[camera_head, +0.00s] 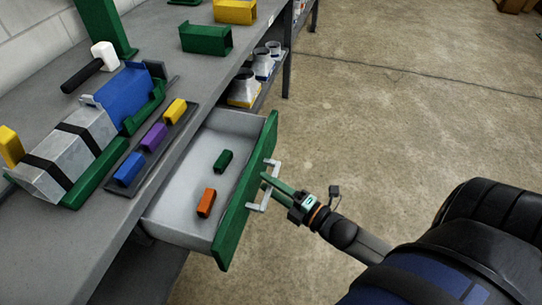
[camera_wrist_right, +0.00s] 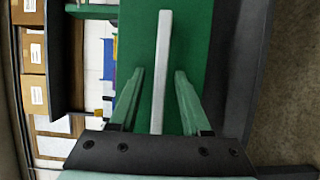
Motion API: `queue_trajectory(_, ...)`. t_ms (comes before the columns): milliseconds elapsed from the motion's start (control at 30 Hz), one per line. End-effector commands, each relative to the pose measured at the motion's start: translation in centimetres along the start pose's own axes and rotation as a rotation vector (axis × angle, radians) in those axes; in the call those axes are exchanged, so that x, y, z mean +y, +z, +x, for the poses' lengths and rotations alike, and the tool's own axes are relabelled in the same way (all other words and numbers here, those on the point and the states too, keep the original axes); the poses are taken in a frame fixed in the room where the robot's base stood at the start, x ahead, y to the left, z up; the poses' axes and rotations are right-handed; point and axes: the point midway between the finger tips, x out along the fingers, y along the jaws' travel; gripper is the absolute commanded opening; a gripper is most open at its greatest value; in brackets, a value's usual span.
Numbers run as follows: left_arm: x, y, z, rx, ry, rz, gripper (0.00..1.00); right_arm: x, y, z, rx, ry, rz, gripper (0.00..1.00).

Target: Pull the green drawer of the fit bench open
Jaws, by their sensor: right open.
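The green drawer front (camera_head: 238,222) of the fit bench (camera_head: 72,228) stands out from the bench, with the grey drawer tray open behind it. A dark green block (camera_head: 223,161) and an orange block (camera_head: 206,203) lie in the drawer. The pale bar handle (camera_head: 275,167) is on the green front. My right gripper (camera_head: 265,181) is at the handle. In the right wrist view, its open green fingers (camera_wrist_right: 159,74) lie on both sides of the pale handle bar (camera_wrist_right: 164,50), with gaps on each side. The left gripper is not in view.
On the bench top are a grey tray (camera_head: 108,186) with blue, purple and yellow blocks, a strapped metal duct (camera_head: 70,155) and a mallet (camera_head: 104,54). White containers (camera_head: 244,86) stand on a shelf beyond the drawer. The concrete floor (camera_head: 400,105) to the right is clear.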

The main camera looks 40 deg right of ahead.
Motion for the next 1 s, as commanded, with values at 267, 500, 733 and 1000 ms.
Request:
queue_trajectory(267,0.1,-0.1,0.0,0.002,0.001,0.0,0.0,0.0,0.0,-0.5,-0.001,-0.001,0.0,0.47)
queue_trajectory(500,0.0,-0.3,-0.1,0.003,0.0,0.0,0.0,-0.1,0.0,-4.2,-0.002,-0.005,0.001,0.47)
queue_trajectory(733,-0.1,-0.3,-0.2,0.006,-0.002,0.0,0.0,-0.1,0.0,-8.9,-0.001,-0.005,0.001,0.47)
queue_trajectory(1000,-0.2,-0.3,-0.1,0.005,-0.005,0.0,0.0,0.0,0.0,-12.1,-0.001,-0.001,0.001,0.47)
